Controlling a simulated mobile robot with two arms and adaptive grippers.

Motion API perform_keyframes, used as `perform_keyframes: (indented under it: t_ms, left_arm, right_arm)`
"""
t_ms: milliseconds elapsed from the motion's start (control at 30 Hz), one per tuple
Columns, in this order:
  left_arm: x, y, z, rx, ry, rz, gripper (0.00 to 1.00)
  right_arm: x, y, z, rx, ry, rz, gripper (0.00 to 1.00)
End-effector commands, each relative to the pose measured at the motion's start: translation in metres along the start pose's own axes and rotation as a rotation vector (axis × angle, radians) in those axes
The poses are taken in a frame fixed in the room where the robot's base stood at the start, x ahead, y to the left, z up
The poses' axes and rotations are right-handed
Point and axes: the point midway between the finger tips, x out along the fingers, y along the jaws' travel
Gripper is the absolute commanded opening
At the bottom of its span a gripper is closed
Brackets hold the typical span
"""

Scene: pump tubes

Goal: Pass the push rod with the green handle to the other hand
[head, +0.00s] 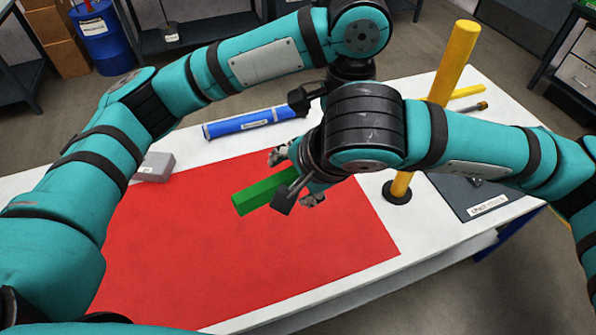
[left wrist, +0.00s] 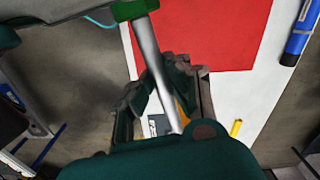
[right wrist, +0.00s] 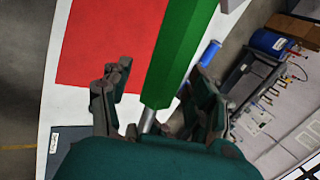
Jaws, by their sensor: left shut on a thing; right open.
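The push rod's green handle (head: 262,192) points left over the red mat (head: 190,255). The handle (right wrist: 180,55) and part of its silver shaft (right wrist: 148,122) show in the right wrist view. My right gripper (head: 296,178) is open, with its fingers on either side of the handle (right wrist: 160,82). My left gripper (left wrist: 168,88) is shut on the push rod's silver shaft (left wrist: 154,65), which runs past its fingers toward the handle (left wrist: 134,10). In the head view the left gripper is mostly hidden behind my right arm.
A blue tube (head: 245,122) lies at the back of the white table (head: 215,150). A grey block (head: 154,167) sits at the left. A grey panel (head: 445,205) lies at the right.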

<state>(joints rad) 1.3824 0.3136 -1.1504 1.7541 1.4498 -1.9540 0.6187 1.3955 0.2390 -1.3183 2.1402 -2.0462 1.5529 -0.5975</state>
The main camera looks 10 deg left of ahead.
Motion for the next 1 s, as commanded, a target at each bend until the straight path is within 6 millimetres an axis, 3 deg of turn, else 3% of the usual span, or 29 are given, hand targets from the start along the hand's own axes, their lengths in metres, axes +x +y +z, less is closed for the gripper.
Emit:
perform_keyframes:
  t_ms: [67,467,567,600,767,1000]
  left_arm:
    - [-0.0005,-0.0001,-0.0001,0.000,0.001,0.000,0.00]
    - [-0.0006,-0.0006,0.0001,0.001,0.000,-0.002,0.00]
    - [-0.0006,-0.0009,0.0002,0.001,0.000,-0.002,0.00]
    - [-0.0007,-0.0010,0.0002,0.000,0.000,-0.002,0.17]
    - [-0.0005,-0.0007,0.0001,0.000,0.000,-0.002,0.38]
    - [-0.0003,-0.0002,0.0000,0.000,0.000,-0.001,0.40]
  right_arm:
    - [-0.0002,0.0000,0.0000,0.000,0.000,0.000,0.53]
    - [-0.0003,0.0007,0.0000,0.000,0.000,0.002,0.01]
    - [-0.0003,0.0010,0.0001,-0.001,0.000,0.003,0.00]
    - [-0.0007,0.0005,0.0000,-0.002,0.000,0.002,0.00]
    - [-0.0007,0.0001,-0.0001,-0.001,0.000,0.000,0.00]
    - [-0.0008,-0.0003,-0.0002,0.000,0.000,-0.001,0.00]
